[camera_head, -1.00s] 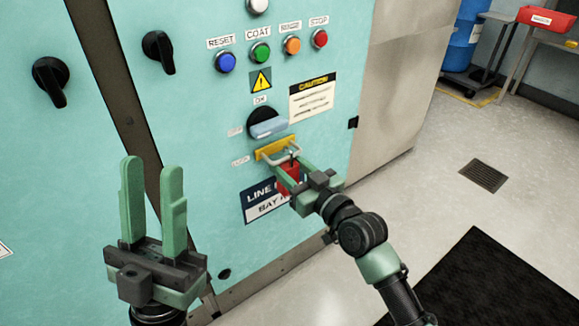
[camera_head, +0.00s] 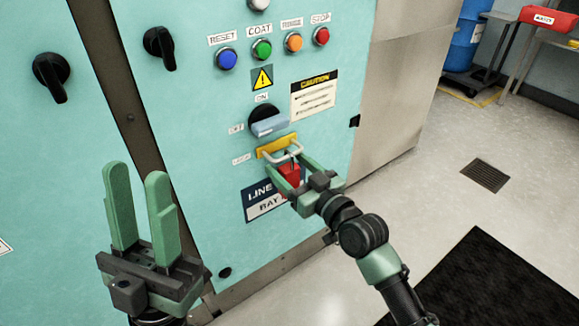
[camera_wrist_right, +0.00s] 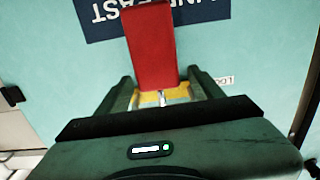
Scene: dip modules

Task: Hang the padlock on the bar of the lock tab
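The red padlock (camera_head: 289,174) is upright just below the yellow lock tab (camera_head: 276,146) on the teal cabinet. Its shackle is at the tab's silver bar (camera_head: 269,157); whether it loops fully around the bar is too small to tell. My right gripper (camera_head: 285,160) has its fingers on either side of the padlock. In the right wrist view, the padlock (camera_wrist_right: 150,45) shows between the open fingers (camera_wrist_right: 160,82), with gaps where the yellow tab (camera_wrist_right: 204,88) shows. My left gripper (camera_head: 140,172) is open and empty, well left of the padlock.
A blue switch handle (camera_head: 268,126) sits just above the tab. A dark label plate (camera_head: 258,200) lies behind and below the padlock. Coloured push buttons (camera_head: 262,49) and black knobs (camera_head: 158,50) are higher up.

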